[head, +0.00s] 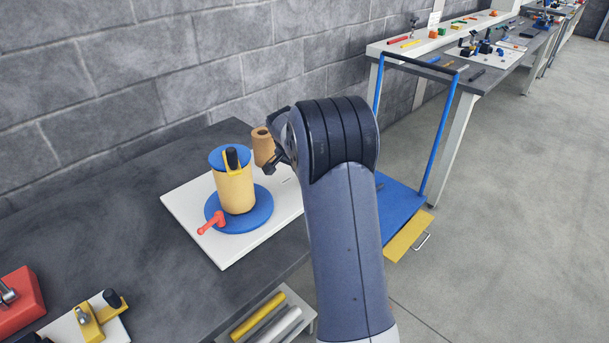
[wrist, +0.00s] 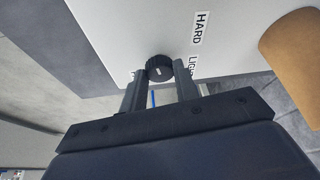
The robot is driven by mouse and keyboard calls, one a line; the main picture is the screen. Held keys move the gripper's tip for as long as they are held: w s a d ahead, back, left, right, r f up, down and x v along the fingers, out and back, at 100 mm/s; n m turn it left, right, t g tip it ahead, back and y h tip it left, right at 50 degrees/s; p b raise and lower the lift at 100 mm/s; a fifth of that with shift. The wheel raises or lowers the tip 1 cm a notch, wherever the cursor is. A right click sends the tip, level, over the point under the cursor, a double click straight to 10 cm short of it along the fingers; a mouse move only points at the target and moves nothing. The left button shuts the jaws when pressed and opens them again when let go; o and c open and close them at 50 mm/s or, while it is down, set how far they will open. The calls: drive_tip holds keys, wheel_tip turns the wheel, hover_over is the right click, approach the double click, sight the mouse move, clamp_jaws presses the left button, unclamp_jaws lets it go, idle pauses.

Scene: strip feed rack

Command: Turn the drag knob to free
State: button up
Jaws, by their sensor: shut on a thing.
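The drag knob (wrist: 159,67) is a small black ridged knob with a pale mark on its face. It stands on a white panel (wrist: 120,30) in the wrist view. My gripper (wrist: 161,78) is shut on it, one finger on each side. A HARD label (wrist: 201,27) sits beside the knob, and a second label (wrist: 192,68) reading "Ligh…" is partly covered by a finger. I cannot see a free label or tell which setting the mark points to. In the head view my gripper (head: 276,164) is at the white base board (head: 230,252), and the knob is hidden.
A tan cylinder (head: 263,147) stands close to my gripper; it also shows in the wrist view (wrist: 297,48). A yellow drum on a blue disc (head: 257,214) with a red lever (head: 211,223) stands to the left. A blue-framed cart (head: 400,205) is at right.

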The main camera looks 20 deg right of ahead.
drive_tip(key=shift+w+m+g, duration=0.1)
drive_tip(key=shift+m+g, duration=0.3)
drive_tip(key=shift+m, duration=0.7)
drive_tip(key=o, duration=1)
drive_tip(key=shift+r, duration=0.1)
wheel_tip(320, 180, up, 10)
drive_tip(key=shift+f, duration=0.1)
drive_tip(key=shift+f, duration=0.1)
